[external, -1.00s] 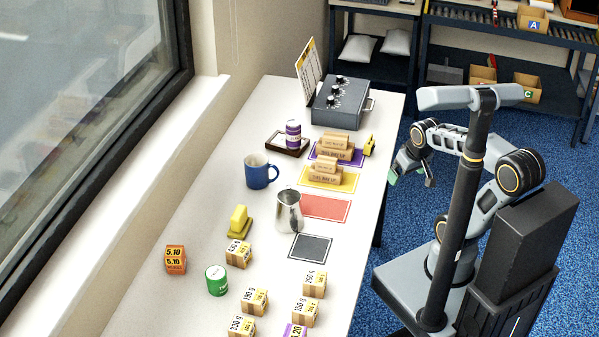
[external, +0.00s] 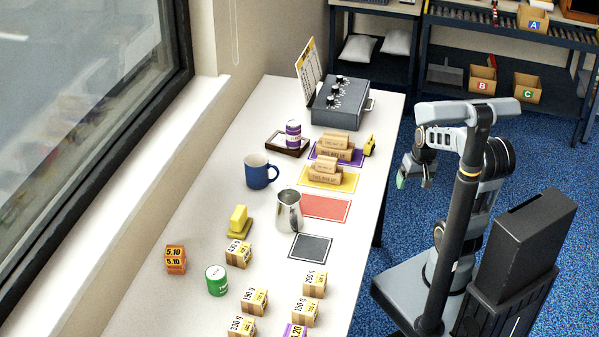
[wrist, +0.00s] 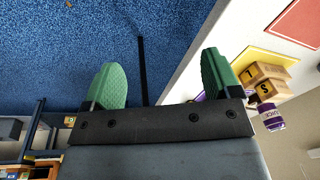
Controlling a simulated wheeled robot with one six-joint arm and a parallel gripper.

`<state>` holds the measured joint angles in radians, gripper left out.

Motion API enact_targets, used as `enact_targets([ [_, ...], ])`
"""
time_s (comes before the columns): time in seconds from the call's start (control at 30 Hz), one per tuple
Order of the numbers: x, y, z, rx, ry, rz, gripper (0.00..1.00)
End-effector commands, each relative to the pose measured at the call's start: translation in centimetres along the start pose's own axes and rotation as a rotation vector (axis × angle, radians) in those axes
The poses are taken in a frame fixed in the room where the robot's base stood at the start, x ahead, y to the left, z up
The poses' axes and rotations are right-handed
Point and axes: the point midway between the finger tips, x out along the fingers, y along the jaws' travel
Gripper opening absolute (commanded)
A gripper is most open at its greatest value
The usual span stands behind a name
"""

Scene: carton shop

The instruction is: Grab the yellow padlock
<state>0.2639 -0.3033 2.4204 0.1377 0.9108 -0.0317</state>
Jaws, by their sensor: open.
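A small yellow object (external: 369,145), which looks like the yellow padlock, stands at the table's right edge beside the purple mat (external: 314,152). It is too small to make out its shackle, and I cannot pick it out in the wrist view. My gripper (external: 414,181) hangs off the table's right side over the blue floor, apart from the padlock and nearer the camera.
Wooden blocks (external: 334,151) stand on the purple and yellow mats. A grey control box (external: 341,102) stands behind. A blue mug (external: 258,172), a metal jug (external: 289,211) and another yellow item (external: 239,222) are further left. The table edge lies between my arm and the objects.

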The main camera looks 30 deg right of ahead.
Motion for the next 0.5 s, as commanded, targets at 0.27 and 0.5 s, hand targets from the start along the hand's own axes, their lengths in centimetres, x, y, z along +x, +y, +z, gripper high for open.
enact_targets([
  [0.27, 8.0, 4.6, -9.9, -0.001, 0.091, -0.488, 0.83],
  [0.5, 6.6, 6.5, -17.8, -0.336, 0.537, -0.641, 0.83],
])
